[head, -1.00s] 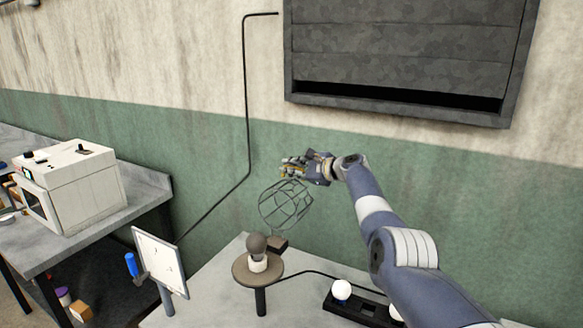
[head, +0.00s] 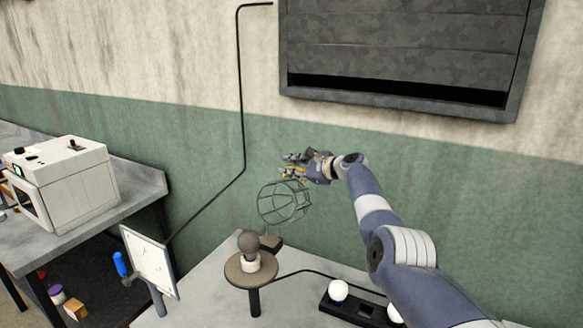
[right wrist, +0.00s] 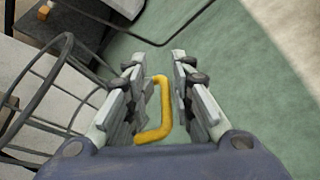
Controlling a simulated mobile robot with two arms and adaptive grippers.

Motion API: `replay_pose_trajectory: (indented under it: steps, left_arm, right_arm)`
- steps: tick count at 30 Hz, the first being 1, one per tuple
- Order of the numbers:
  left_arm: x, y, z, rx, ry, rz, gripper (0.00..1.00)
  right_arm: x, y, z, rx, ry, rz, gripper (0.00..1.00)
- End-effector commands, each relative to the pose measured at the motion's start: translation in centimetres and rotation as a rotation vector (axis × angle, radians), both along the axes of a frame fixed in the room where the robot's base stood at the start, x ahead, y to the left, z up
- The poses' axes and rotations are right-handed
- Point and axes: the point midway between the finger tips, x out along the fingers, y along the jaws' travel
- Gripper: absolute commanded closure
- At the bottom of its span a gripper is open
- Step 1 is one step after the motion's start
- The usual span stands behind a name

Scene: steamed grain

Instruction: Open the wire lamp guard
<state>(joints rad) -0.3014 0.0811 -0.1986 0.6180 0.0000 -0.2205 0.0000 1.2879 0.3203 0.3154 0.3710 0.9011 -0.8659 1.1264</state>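The wire lamp guard (head: 284,202) is a dark wire cage, tipped back behind and above the dark bulb (head: 249,243). The bulb stands uncovered in a white socket on a round brown plate (head: 240,272). My right gripper (head: 291,168) is just above the guard. In the right wrist view its two fingers (right wrist: 164,58) stand apart, with the guard's yellow handle (right wrist: 158,112) between them and a gap on its right side. The guard's wires (right wrist: 38,100) show at the left there. My left gripper is out of view.
A framed white panel (head: 150,262) stands left of the lamp. A black strip with white bulbs (head: 338,291) lies to its right. A white box-shaped appliance (head: 75,190) sits on the left bench. The green wall is close behind my right gripper.

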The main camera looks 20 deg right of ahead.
Motion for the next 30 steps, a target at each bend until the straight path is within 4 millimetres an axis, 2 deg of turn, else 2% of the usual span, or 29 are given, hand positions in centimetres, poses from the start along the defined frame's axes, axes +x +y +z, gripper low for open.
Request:
replay_pose_trajectory:
  steps: [11,14,24,30]
  left_arm:
    - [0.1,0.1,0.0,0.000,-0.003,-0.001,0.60]
    - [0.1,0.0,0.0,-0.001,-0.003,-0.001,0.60]
    - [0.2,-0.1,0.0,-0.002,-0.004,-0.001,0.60]
    - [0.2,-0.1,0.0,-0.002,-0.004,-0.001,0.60]
  right_arm:
    - [0.0,0.0,0.4,0.003,0.000,-0.002,0.70]
    - [0.0,-0.1,1.5,0.001,-0.003,-0.001,0.70]
    - [0.0,-0.1,7.9,0.002,-0.002,-0.002,0.70]
    - [0.0,-0.1,9.7,0.002,0.000,-0.001,0.70]
